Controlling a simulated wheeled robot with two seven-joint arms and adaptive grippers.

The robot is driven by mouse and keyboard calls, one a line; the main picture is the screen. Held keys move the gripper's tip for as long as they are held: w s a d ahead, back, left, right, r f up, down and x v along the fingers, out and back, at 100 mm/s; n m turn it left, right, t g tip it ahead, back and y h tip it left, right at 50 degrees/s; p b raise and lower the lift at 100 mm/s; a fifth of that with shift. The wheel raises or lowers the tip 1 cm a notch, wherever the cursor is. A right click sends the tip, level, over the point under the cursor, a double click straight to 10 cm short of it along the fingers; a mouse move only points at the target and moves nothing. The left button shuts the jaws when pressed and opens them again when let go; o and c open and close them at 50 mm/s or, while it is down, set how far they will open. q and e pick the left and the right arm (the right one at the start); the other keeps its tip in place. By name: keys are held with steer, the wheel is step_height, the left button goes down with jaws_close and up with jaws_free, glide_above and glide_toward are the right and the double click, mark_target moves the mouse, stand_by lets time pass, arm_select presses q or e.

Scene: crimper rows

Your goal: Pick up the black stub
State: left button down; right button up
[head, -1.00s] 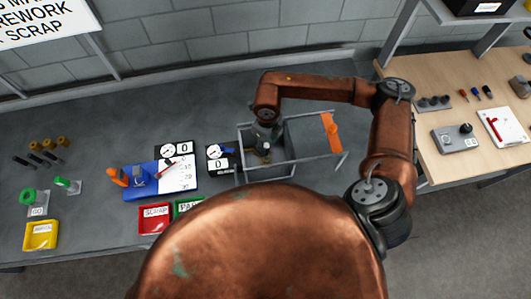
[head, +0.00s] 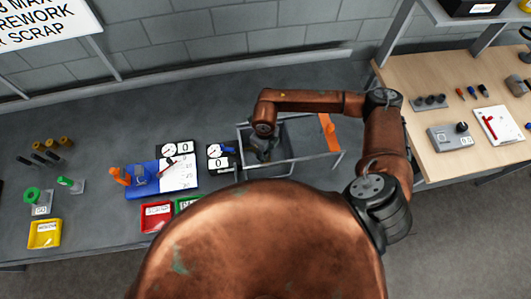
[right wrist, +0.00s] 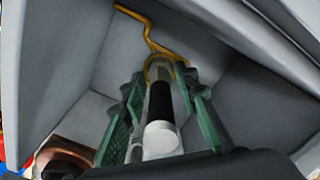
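In the right wrist view the black stub (right wrist: 160,100), a black cylinder with a pale end toward the camera, lies between the two green-padded fingers of my right gripper (right wrist: 165,95). Narrow gaps show beside it, so the fingers look apart from it. In the head view my right gripper (head: 264,150) reaches down inside the grey open-topped bin; the stub cannot be made out there. My left gripper is not in view.
The grey bin (head: 313,157) has close walls around the gripper. A bent yellow piece (right wrist: 150,30) lies beyond the fingers. Dial gauges (head: 219,157), a blue fixture (head: 146,193) and a red tray (head: 156,216) stand left of the bin.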

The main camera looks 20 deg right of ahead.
jaws_close()
stand_by(0.3)
